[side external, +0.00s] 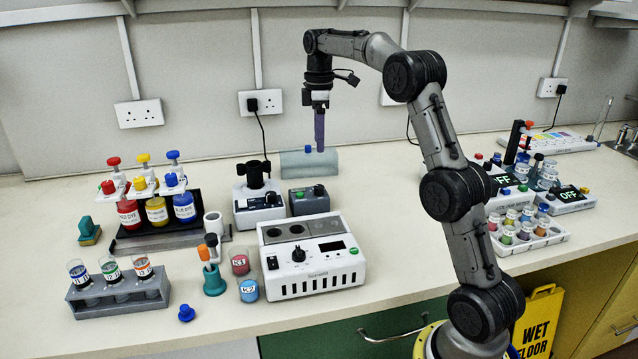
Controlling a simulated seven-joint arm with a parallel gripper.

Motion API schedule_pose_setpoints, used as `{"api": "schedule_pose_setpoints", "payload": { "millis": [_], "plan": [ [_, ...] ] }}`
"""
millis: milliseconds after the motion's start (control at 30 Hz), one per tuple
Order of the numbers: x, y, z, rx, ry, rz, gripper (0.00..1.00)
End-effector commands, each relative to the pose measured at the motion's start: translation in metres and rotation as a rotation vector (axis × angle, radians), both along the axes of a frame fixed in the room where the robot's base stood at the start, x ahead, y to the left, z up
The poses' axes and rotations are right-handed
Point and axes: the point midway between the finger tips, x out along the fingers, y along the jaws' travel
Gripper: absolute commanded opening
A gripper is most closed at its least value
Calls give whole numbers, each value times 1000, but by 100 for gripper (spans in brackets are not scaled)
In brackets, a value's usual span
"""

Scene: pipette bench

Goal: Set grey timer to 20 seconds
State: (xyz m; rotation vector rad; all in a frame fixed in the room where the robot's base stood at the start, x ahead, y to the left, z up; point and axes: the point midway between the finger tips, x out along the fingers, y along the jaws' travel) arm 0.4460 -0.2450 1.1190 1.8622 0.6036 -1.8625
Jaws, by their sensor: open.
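My gripper (320,146) points straight down with long purple fingers, seen edge-on. Its tips appear beside the blue button on a light grey-blue block (296,164) near the back wall; I cannot tell whether they touch. A small dark grey box (309,202) with a green and a dark button stands in front of that block. No readable label marks either one as the grey timer, so I cannot tell which it is. No seconds reading is legible on either. The gripper holds nothing visible.
A white heater-like unit (316,277) with a dial stands in front, beside cups K1 (240,264) and K2 (249,290). Dye bottles (156,209) and a vial rack (118,298) are at left. Two displays (566,197) reading OFF and a vial tray (527,238) are at right.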

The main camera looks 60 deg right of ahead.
Motion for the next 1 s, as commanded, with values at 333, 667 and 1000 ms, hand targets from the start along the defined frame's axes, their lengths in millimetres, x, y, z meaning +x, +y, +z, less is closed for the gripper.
{"api": "schedule_pose_setpoints", "payload": {
  "millis": [333,667,1000],
  "plan": [
    [-1,2,-61,1,3,1,63],
    [0,2,-116,0,3,1,63],
    [0,1,-131,-2,-1,1,63]
  ]
}}
